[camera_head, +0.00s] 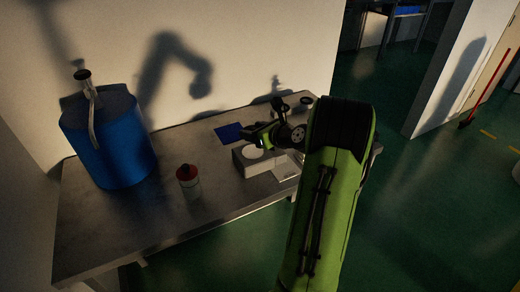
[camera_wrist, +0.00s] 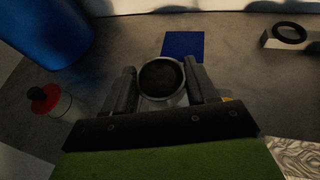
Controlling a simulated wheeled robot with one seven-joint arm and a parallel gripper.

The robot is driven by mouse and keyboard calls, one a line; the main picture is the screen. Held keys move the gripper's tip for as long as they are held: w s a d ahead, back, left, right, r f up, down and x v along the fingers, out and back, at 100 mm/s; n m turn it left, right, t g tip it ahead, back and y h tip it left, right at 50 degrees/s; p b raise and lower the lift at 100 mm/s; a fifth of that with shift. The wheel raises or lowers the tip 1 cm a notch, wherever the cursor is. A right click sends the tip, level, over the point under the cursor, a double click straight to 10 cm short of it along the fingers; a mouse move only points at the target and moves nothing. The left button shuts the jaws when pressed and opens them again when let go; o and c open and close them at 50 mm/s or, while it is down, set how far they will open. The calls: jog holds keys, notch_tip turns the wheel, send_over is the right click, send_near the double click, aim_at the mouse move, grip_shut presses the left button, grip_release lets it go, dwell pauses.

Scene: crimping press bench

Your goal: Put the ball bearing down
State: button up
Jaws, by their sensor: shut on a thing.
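The ball bearing (camera_wrist: 162,99) is a round thing with a pale metal rim and a dark centre, seen in the wrist view between the two fingers. My gripper (camera_wrist: 163,84) is shut on it, one finger at each side. In the head view my gripper (camera_head: 263,137) is over the right part of the bench, partly hidden by my green arm; the bearing is not clear there. A flat blue square (camera_wrist: 183,46) lies on the bench beyond the bearing in the wrist view. It also shows in the head view (camera_head: 229,133), left of my gripper. The height above the bench is hard to tell.
A large blue drum (camera_head: 106,145) and a red-capped container (camera_head: 188,183) stand on the grey metal bench (camera_head: 130,229) to the left. A light grey block (camera_head: 247,166) with a white disc is beside my gripper. A block with a dark ring (camera_wrist: 290,34) is at far right.

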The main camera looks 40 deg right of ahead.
aim_at(255, 153)
notch_tip(255, 153, down, 7)
jog(key=shift+r+b, duration=0.2)
jog(key=shift+b, duration=0.85)
jog(key=shift+r, duration=0.1)
jog(key=o, duration=1.2)
